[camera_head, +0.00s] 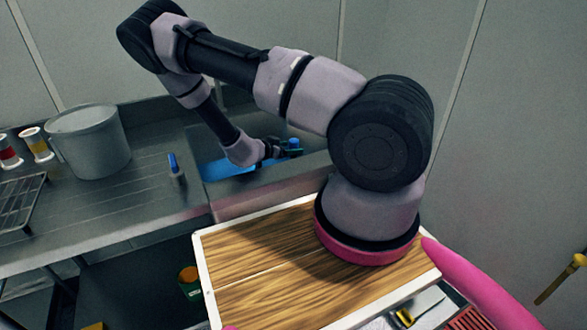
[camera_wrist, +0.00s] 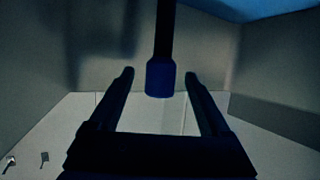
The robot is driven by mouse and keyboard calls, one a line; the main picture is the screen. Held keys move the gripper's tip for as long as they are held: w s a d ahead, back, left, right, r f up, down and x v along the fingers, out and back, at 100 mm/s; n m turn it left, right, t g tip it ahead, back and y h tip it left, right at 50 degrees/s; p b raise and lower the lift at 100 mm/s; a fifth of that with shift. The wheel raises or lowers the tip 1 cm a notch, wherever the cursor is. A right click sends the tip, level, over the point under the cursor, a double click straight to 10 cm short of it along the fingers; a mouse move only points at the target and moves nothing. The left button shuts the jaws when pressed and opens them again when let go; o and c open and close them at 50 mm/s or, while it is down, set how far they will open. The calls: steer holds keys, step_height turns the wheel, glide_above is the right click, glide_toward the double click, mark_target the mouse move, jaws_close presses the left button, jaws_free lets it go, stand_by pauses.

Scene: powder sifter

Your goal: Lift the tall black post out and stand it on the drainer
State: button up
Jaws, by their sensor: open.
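In the wrist view, a black post (camera_wrist: 162,30) with a wider dark blue end (camera_wrist: 160,78) shows between and beyond the fingertips of my gripper (camera_wrist: 159,75). The fingers are open, one on each side of that end, with a gap on both sides. In the head view my gripper (camera_head: 276,151) is over the sink basin (camera_head: 307,166). A small blue tip (camera_head: 294,143) shows beside it and may be the post's end; the rest of the post is hidden there. The ribbed drainer (camera_head: 130,192) is left of the basin.
A grey bucket (camera_head: 92,142) stands on the drainer's left side, with two small jars (camera_head: 37,145) and a wire rack (camera_head: 20,201) farther left. A small blue-topped piece (camera_head: 174,167) stands near the basin's left edge. Blue shows inside the basin.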

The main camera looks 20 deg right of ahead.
steer(key=x, duration=0.3)
steer(key=shift+w+d, duration=0.2)
steer(key=shift+w, duration=0.05)
steer(key=shift+c, duration=0.3)
jaws_close()
stand_by(0.9)
